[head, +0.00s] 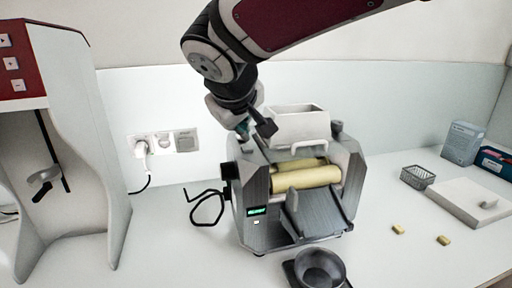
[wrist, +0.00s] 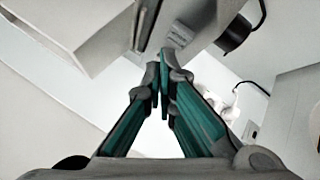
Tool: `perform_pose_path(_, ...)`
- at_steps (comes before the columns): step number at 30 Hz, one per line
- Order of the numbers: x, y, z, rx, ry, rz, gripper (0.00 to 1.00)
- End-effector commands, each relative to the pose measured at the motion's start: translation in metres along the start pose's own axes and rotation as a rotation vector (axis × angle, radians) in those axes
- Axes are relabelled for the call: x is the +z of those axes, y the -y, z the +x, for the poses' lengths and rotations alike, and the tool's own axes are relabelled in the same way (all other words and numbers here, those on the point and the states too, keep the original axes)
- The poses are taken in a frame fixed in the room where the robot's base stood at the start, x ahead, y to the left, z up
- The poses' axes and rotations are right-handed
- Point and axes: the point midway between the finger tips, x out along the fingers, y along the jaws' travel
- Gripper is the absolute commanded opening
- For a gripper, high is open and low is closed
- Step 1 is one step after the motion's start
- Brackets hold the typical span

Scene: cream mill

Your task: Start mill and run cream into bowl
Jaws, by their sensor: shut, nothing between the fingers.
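The grey metal mill (head: 262,208) stands on the counter, with yellowish rollers (head: 305,178) and a white hopper (head: 300,128) above them. A green display (head: 257,211) is lit on its front left, with a small pale button (head: 256,222) below. A sloped grey chute (head: 312,216) points down at the front. The dark bowl (head: 320,268) sits below the chute and looks empty. My gripper (head: 250,138) is above the mill's left rear. In the wrist view its teal fingers (wrist: 163,75) are shut and empty, close to a grey mill edge; contact cannot be told.
A black cable (head: 208,208) lies left of the mill, near wall sockets (head: 162,143). A red-topped machine (head: 60,130) stands at far left. Two small yellow pieces (head: 398,229) (head: 443,240), a wire basket (head: 418,177) and a white slab (head: 468,202) are at right.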

Motion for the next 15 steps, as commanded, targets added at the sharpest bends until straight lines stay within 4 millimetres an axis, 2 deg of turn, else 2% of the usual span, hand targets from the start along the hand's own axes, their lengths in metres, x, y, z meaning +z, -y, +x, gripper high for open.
perform_pose_path(15,0.004,0.0038,0.0052,0.0,0.0,0.0,0.0)
